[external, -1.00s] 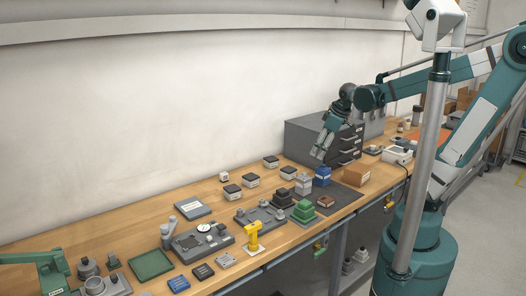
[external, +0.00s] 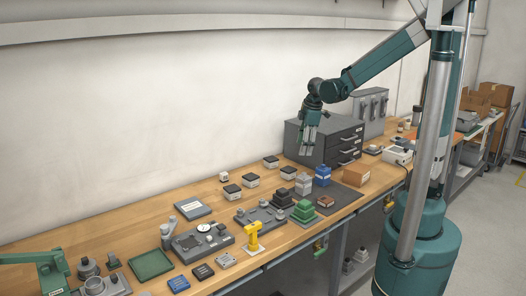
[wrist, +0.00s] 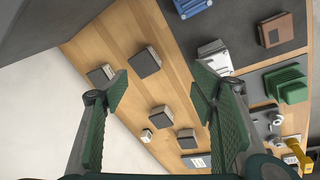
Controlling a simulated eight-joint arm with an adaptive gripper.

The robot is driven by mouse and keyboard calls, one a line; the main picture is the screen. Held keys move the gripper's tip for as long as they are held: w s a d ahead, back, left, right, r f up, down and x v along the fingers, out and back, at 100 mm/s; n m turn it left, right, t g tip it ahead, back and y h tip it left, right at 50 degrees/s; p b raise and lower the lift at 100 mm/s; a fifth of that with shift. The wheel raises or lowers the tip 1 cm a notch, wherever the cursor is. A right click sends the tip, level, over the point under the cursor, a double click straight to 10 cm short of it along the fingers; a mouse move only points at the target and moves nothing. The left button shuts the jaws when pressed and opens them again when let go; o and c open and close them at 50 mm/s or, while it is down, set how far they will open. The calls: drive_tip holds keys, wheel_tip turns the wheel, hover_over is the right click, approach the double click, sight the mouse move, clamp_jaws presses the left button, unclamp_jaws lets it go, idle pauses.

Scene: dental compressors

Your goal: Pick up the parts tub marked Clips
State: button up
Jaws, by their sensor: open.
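Several small parts tubs with dark lids and pale labelled sides stand on the wooden bench, among them a back one (external: 271,162), one to its right (external: 288,173), one left of it (external: 250,180) and a front-left one (external: 232,192). The label words are too small to read, so I cannot tell which is Clips. My gripper (external: 308,148) is open and empty, pointing down above the bench in front of the grey drawer cabinet. In the wrist view, dark-lidded tubs (wrist: 145,62) (wrist: 161,118) show below and between the open fingers (wrist: 161,90).
The grey drawer cabinet (external: 322,143) stands close behind my gripper. A blue container (external: 322,175), green stepped block (external: 303,211) and brown carton (external: 356,175) are nearby. A yellow tool (external: 253,238) stands at the front edge.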

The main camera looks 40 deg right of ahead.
sight(289, 169)
drive_tip(key=w+f+n+g+p, duration=0.1)
drive_tip(key=w+f+n+p, duration=0.1)
drive_tip(key=w+f+n, duration=0.1)
drive_tip(key=w+f+n+g+p, duration=0.1)
drive_tip(key=w+f+n+p, duration=0.2)
drive_tip(key=w+f, duration=0.2)
drive_tip(key=shift+w+f, duration=0.15)
drive_tip(key=shift+w, duration=0.25)
drive_tip(key=shift+w+f+n+g, duration=0.15)
drive_tip(key=shift+f+n+g, duration=0.15)
drive_tip(key=shift+f+n, duration=0.1)
drive_tip(key=shift+f, duration=0.15)
drive_tip(key=shift+f, duration=0.1)
drive_tip(key=shift+f, duration=1.2)
drive_tip(key=shift+a+f, duration=0.1)
drive_tip(key=shift+a+f, duration=0.1)
drive_tip(key=shift+f, duration=2.35)
